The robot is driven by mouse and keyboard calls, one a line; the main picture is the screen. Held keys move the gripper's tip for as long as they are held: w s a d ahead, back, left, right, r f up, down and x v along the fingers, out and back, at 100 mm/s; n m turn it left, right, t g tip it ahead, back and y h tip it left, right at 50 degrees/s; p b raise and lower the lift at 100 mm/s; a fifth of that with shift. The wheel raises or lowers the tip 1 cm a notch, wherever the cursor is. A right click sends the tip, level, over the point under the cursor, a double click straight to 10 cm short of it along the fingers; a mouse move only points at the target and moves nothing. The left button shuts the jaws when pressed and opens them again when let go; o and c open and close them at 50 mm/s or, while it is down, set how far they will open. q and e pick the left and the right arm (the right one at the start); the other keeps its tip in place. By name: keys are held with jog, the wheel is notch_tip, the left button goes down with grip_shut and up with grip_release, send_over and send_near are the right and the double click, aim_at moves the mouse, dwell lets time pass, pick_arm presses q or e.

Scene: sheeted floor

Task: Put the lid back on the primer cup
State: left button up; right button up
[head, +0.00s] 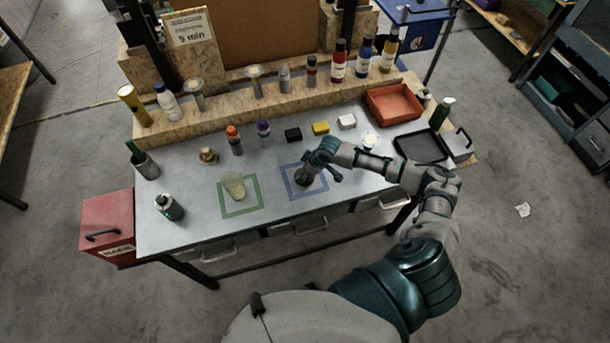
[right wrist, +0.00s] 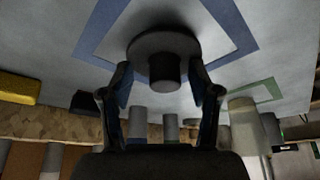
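A pale translucent cup (head: 235,186), seemingly the primer cup, stands upright inside the green square on the bench. It also shows in the right wrist view (right wrist: 246,122). A dark round lid with a knob (right wrist: 164,50) lies inside the blue square; in the head view it is a small dark shape (head: 302,180) partly hidden by my gripper. My right gripper (head: 313,170) is just over the lid. In the right wrist view its two fingers (right wrist: 162,82) are spread on either side of the knob, with a gap on each side. My left gripper is not in view.
Orange-capped (head: 234,140) and purple-capped (head: 264,133) bottles stand behind the squares. Black (head: 293,134), yellow (head: 320,128) and white (head: 347,121) blocks lie at the back. The bench between the two squares is clear.

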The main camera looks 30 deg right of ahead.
jog(key=shift+s+d+f, duration=0.1)
jog(key=shift+s+d, duration=0.05)
jog(key=shift+a, duration=0.5)
jog(key=c, duration=0.7)
jog(key=shift+a, duration=0.15)
jog(key=shift+c, duration=0.9)
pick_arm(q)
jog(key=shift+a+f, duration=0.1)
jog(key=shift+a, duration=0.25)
pick_arm(e)
jog(key=shift+s+d, duration=0.1)
jog(key=shift+d, duration=0.1)
